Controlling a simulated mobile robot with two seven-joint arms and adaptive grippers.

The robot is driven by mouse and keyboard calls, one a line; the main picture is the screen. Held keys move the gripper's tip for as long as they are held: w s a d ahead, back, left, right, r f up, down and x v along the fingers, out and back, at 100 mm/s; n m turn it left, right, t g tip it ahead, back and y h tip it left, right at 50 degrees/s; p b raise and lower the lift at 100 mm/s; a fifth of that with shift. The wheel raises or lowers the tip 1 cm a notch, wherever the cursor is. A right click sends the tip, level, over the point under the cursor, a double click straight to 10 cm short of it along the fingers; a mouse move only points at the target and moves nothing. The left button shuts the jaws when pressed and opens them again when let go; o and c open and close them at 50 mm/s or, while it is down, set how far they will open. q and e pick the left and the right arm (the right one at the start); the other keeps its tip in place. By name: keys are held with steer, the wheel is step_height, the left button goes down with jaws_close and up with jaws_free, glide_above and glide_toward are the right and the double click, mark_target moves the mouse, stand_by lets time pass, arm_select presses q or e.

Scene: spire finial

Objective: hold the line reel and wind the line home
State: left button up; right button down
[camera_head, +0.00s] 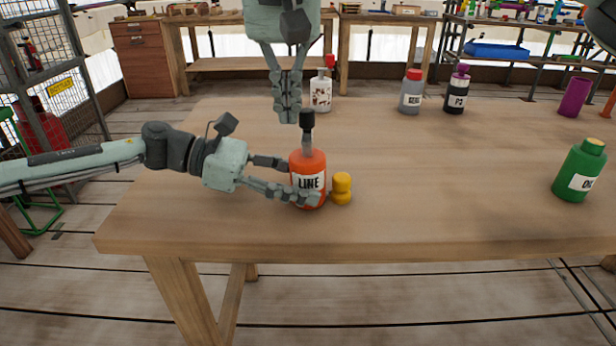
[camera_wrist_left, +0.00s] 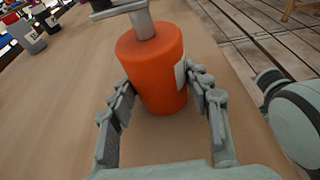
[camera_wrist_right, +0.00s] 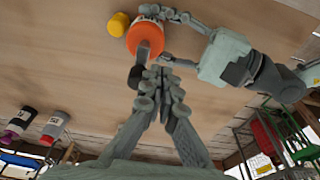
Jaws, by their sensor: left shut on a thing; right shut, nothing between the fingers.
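The line reel (camera_head: 308,170) is an orange-red cylinder labelled LINE, standing upright on the table. A grey shaft with a dark knob (camera_head: 307,119) rises from its top; a crank arm shows in the left wrist view (camera_wrist_left: 118,10). My left gripper (camera_head: 302,181) is shut around the reel's body, one finger on each side, as the left wrist view (camera_wrist_left: 157,85) also shows. My right gripper (camera_head: 287,116) points down, shut and empty, just above and left of the knob. In the right wrist view its fingertips (camera_wrist_right: 160,80) are beside the dark knob (camera_wrist_right: 136,76); I cannot tell whether they touch.
A small yellow object (camera_head: 342,188) stands close to the reel's right. A green bottle (camera_head: 580,170) is at the table's right. A white bottle (camera_head: 321,92), a grey bottle (camera_head: 411,95), a dark bottle (camera_head: 456,92) and a purple cup (camera_head: 574,97) stand farther back. The table's middle is clear.

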steer(key=shift+r, duration=2.5)
arm_select(q)
steer(key=o, duration=1)
steer(key=shift+c, duration=0.2)
